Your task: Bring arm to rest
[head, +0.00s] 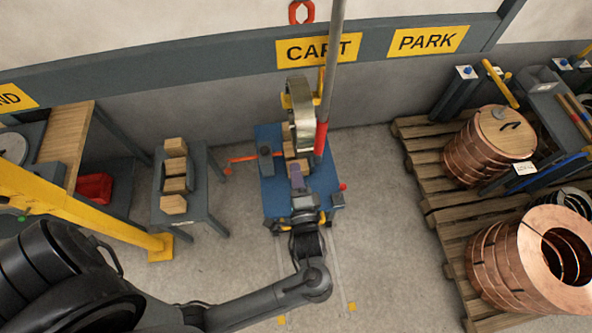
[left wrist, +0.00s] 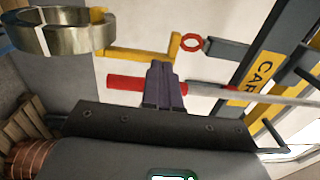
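My left gripper (head: 297,172) has purple fingers and is over the blue cart (head: 272,206) in the head view. In the left wrist view its fingers (left wrist: 164,72) are close together, with nothing visible held between them. A pole with a red grip (left wrist: 126,83) passes behind the fingertips there. In the head view the red grip (head: 320,143) is just right of the gripper, apart from it. A metal ring (head: 301,115) stands upright at the cart's far end; it shows top left in the wrist view (left wrist: 60,38). My right gripper is not in view.
A small side table (head: 198,212) with wooden blocks (head: 175,165) stands left of the cart. Copper coils (head: 488,150) sit on pallets (head: 437,193) at right. A yellow beam (head: 75,207) crosses the left. Bare floor lies between cart and pallets.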

